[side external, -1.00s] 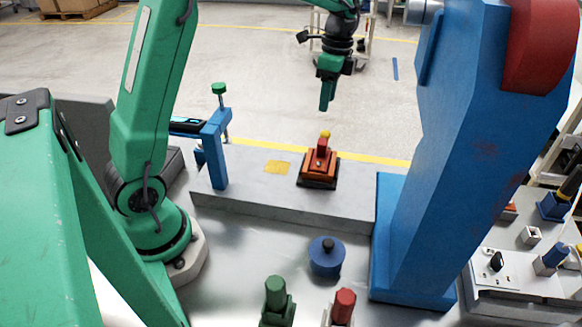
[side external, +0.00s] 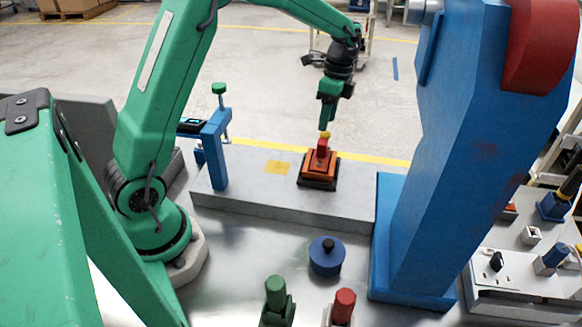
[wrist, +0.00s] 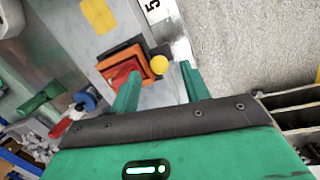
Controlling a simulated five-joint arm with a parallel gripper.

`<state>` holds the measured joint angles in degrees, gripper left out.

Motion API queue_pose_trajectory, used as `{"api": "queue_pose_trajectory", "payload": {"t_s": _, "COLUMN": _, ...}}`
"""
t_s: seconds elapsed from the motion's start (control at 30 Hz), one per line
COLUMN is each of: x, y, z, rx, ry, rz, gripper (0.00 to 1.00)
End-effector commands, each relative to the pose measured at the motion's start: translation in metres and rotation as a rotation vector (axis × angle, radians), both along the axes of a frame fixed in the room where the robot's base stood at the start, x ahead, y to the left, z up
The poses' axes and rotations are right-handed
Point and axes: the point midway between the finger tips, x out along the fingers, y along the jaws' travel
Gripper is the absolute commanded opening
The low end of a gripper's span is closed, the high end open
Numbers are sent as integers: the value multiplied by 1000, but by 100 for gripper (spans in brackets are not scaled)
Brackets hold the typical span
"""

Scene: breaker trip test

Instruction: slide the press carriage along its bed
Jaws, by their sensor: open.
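The press carriage (side external: 318,172) is an orange and red block on a dark base, topped by a yellow knob (side external: 325,135). It sits on the grey bed (side external: 240,188), to the right of a yellow patch. My gripper (side external: 324,128) points down just above the yellow knob in the side view. In the wrist view my open gripper (wrist: 158,85) has its two green fingers apart, with the yellow knob (wrist: 159,65) just beyond and between their tips. The orange carriage (wrist: 122,62) shows partly behind the left finger. Contact with the knob cannot be told.
A blue clamp post (side external: 215,150) with a green knob stands at the bed's left end. A large blue column (side external: 430,170) stands at its right end. A blue round knob (side external: 327,257), a green button (side external: 276,295) and a red button (side external: 343,305) are in front.

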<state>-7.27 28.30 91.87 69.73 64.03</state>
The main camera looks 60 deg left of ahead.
Motion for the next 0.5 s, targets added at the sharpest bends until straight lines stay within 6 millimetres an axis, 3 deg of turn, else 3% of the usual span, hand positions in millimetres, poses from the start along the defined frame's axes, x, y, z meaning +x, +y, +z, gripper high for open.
{"api": "queue_pose_trajectory", "payload": {"t_s": 0.2, "x": -4, "y": -3, "z": -24, "rx": 0, "ry": 1, "rz": -1, "gripper": 46}}
{"api": "queue_pose_trajectory", "payload": {"t_s": 0.5, "x": -6, "y": -4, "z": -34, "rx": 1, "ry": 0, "rz": 0, "gripper": 46}}
